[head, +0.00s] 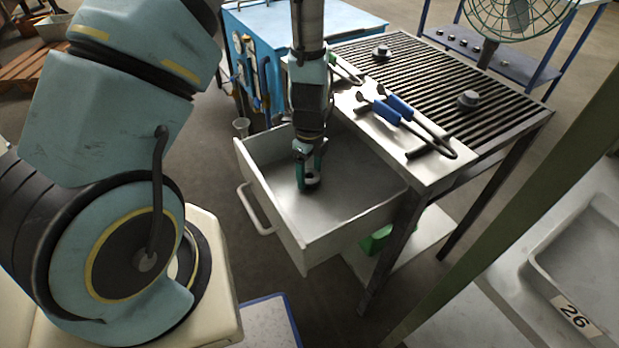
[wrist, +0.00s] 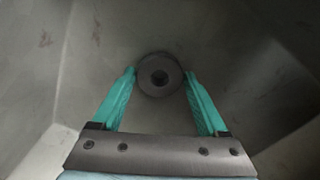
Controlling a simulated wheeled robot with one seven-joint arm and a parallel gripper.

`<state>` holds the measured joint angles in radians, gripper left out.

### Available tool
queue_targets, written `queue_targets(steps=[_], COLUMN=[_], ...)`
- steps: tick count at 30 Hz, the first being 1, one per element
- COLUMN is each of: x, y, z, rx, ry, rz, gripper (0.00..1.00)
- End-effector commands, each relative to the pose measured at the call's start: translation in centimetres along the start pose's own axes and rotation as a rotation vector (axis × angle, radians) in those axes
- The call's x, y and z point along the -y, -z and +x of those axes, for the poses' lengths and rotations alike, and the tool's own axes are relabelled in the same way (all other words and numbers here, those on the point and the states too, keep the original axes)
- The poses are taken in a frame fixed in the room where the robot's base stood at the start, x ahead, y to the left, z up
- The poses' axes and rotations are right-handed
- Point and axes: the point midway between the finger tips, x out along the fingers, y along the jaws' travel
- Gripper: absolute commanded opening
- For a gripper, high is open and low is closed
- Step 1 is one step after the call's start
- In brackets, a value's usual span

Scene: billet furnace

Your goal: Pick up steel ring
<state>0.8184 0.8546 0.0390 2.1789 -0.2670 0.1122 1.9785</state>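In the head view my gripper (head: 309,178) points down inside the open drawer (head: 355,205), and the ring (head: 310,184) shows partly between the fingers, low at the drawer floor.
A grated table (head: 425,65) with blue-handled tongs (head: 400,108) and small metal parts stands behind and right. A blue cart (head: 290,25) is behind. A grey tray marked 26 (head: 580,316) is at lower right.

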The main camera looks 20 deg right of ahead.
Motion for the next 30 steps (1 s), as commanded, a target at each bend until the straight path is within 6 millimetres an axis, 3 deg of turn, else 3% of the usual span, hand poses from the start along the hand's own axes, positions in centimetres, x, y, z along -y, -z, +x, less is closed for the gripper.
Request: queue_targets(steps=[2, 19, 30], x=[-0.01, 0.0, 0.03], y=[0.0, 0.0, -0.01], z=[-0.01, -0.03, -0.07], rx=[0.0, 0.0, 0.0], ry=[0.0, 0.0, 0.001], rz=[0.0, 0.0, 0.0], gripper=[0.66, 0.02, 0.0])
